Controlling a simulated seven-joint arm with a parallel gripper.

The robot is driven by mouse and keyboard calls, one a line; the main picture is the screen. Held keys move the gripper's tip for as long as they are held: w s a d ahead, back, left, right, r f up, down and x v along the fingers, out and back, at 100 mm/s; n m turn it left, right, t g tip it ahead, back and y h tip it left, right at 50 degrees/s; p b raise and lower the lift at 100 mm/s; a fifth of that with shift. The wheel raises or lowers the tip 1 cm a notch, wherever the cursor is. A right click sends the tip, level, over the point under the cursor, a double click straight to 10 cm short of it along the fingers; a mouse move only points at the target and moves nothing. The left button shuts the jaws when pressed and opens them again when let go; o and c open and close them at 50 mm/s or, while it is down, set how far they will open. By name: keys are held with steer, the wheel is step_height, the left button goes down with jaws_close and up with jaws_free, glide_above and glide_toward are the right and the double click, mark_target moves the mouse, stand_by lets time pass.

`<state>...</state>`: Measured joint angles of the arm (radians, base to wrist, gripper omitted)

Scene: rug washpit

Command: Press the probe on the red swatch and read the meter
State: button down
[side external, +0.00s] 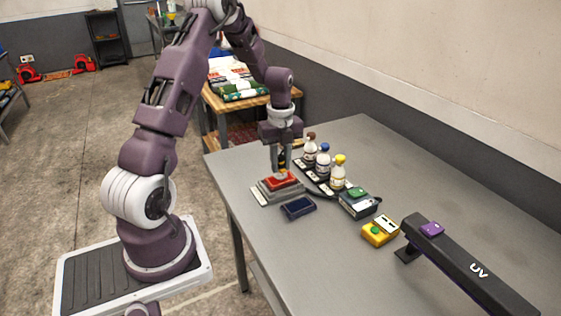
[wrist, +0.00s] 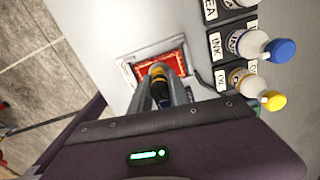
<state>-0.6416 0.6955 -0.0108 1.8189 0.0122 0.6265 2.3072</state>
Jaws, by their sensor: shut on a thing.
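The red swatch (side external: 290,183) lies on top of a grey stack at the left of the grey table; it also shows in the wrist view (wrist: 173,60), with a pale border around it. My gripper (side external: 283,166) points down over the swatch and is shut on a yellow and black probe (wrist: 158,74). The probe's lower end is at or just above the red surface; I cannot tell whether it touches. A yellow box (side external: 380,231) with a green button and a pale panel, perhaps the meter, stands to the right; its reading is too small to make out.
Several bottles (side external: 323,164) stand on a dark labelled rack close right of the swatch. A dark blue block (side external: 298,208) lies in front. A grey box with a green top (side external: 356,204) and a black UV lamp (side external: 465,262) stand further right. The table's front is clear.

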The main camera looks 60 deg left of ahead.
steer(key=shift+f, duration=0.6)
stand_by(1.4)
steer(key=shift+r, duration=3.55)
